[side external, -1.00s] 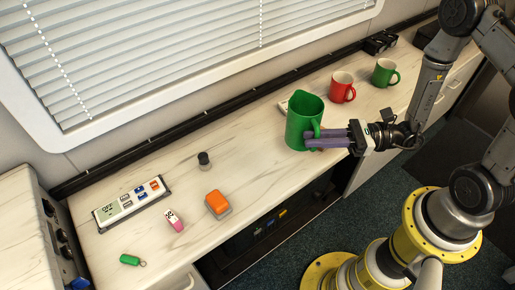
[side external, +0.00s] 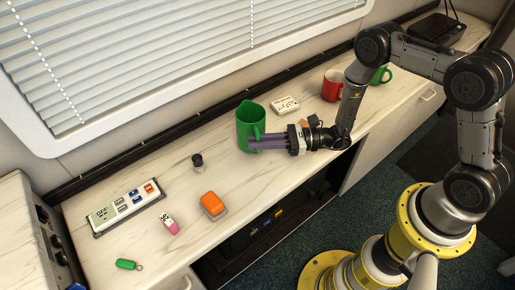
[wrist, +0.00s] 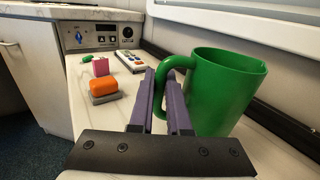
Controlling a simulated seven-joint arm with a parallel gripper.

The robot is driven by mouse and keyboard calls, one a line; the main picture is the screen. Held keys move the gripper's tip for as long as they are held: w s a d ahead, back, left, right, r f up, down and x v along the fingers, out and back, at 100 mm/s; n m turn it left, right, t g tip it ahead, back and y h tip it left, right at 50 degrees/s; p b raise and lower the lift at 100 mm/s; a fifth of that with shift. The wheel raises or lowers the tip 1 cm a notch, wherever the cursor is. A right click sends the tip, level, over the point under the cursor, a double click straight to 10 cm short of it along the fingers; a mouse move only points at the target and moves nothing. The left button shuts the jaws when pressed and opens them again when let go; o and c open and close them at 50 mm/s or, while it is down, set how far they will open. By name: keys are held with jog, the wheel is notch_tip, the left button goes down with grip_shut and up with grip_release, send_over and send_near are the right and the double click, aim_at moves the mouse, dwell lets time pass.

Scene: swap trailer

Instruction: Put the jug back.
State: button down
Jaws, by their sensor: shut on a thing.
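The green jug (side external: 248,122) is upright over the middle of the counter in the side view, its open top facing up. My gripper (side external: 255,143) reaches in from the right with purple fingers shut on the jug's handle. In the wrist view the jug (wrist: 222,92) stands right of the fingers (wrist: 163,76), and its handle loop passes between the fingertips. I cannot tell whether the jug's base touches the counter.
A white box-like item (side external: 285,105), a red mug (side external: 332,86) and a partly hidden green mug (side external: 384,74) are to the right. To the left are a small black knob (side external: 197,161), an orange block (side external: 211,203), a pink item (side external: 169,224), a panelled device (side external: 125,207) and a green tag (side external: 126,264).

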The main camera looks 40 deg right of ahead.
aim_at(257, 150)
jog(key=shift+w+a+f, duration=0.1)
jog(key=shift+w+f, duration=0.1)
jog(key=shift+f, duration=1.55)
jog(key=c, duration=0.9)
grip_release()
jog(key=shift+f, duration=0.15)
